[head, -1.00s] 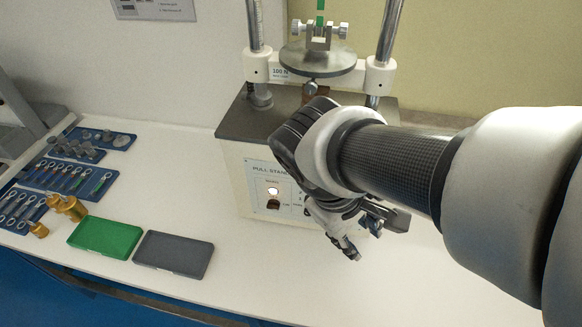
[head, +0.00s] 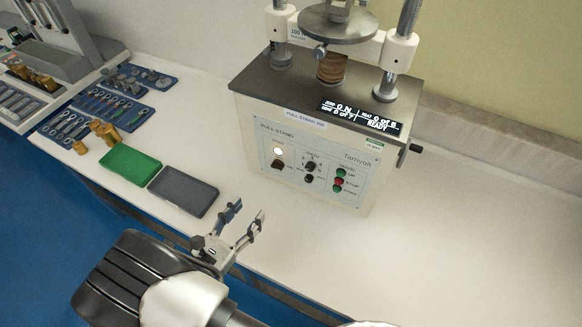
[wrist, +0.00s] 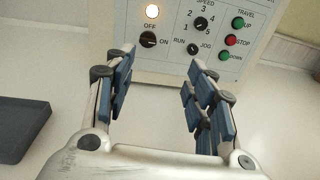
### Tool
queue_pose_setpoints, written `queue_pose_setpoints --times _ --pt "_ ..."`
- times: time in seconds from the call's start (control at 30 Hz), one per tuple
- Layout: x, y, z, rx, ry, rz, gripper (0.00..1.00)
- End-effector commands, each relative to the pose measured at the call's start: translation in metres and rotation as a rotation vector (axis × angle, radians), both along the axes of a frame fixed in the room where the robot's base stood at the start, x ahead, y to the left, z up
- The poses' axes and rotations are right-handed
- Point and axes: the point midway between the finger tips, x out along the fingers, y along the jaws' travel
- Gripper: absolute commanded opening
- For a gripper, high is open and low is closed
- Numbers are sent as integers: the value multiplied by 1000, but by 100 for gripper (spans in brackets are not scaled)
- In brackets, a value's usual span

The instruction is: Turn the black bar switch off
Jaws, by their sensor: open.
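The black bar switch (head: 278,165) is on the front panel of the pull stand (head: 310,158), just below a lit white lamp (head: 278,151). In the wrist view the switch (wrist: 148,39) has OFF printed above it and ON to its right; its bar seems to lie toward ON, but it is small. My gripper (head: 246,215) is open and empty, out in front of the panel near the table's front edge and apart from the switch. In the wrist view my gripper (wrist: 161,58) has its fingers spread, with the switch showing beyond the gap, nearer the left finger.
A speed knob (wrist: 201,24), a run/jog knob (wrist: 193,48) and green and red travel buttons (wrist: 231,40) sit right of the switch. A grey tray (head: 183,191) and green tray (head: 130,163) lie left of the stand. The table right of the stand is clear.

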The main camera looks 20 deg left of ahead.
Motion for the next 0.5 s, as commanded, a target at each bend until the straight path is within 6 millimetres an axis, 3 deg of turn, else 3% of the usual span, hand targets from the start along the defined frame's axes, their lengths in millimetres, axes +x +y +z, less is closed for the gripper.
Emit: queue_pose_setpoints --times 0.1,0.23,0.5 --pt "-14 13 -14 -36 -19 74 50" --pt "-11 15 -18 -44 -24 91 50" --pt "38 9 -18 -42 -22 83 50"
